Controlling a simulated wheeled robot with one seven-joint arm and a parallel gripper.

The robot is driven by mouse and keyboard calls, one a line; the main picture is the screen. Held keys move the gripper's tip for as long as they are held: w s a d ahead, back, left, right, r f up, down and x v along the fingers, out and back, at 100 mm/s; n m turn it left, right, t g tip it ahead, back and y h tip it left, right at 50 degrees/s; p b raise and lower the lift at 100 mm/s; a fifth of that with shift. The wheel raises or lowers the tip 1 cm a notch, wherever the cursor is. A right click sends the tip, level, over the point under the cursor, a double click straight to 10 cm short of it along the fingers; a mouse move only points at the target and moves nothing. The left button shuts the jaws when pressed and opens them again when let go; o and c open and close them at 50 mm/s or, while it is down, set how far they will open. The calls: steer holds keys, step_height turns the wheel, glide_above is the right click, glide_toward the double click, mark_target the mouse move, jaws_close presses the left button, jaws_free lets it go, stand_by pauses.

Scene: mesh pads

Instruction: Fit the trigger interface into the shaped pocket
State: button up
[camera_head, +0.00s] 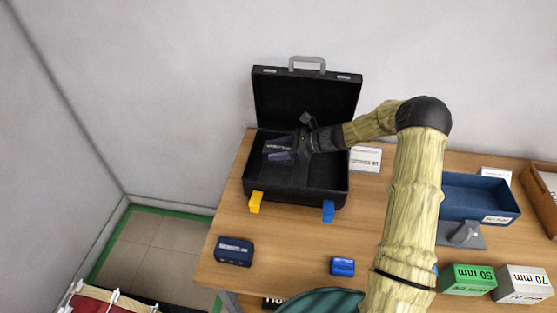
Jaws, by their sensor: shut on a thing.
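An open black case (331,187) stands on the wooden table, its lid (305,95) up against the wall. My gripper (281,150) reaches into the case from the right. It is shut on a small dark box (273,146) with pale lettering, over the left part of the case. I take this box to be the trigger interface, but its lettering is too small to read. The fingers and wrist hide much of the case's inside, so the shaped pocket cannot be made out. I cannot tell whether the box touches the case floor.
A yellow latch (255,202) and a blue latch (328,211) are on the case front. A dark blue box (234,251) and a bright blue block (342,266) lie in front. A blue bin (478,197) and green block (468,279) are right of my arm.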

steer(key=shift+f, duration=0.5)
steer(key=shift+f, duration=0.1)
steer(key=shift+a+f, duration=0.1)
steer(key=shift+f, duration=1.65)
steer(key=shift+f, duration=0.2)
steer(key=o, duration=1.2)
steer(key=shift+r, duration=0.1)
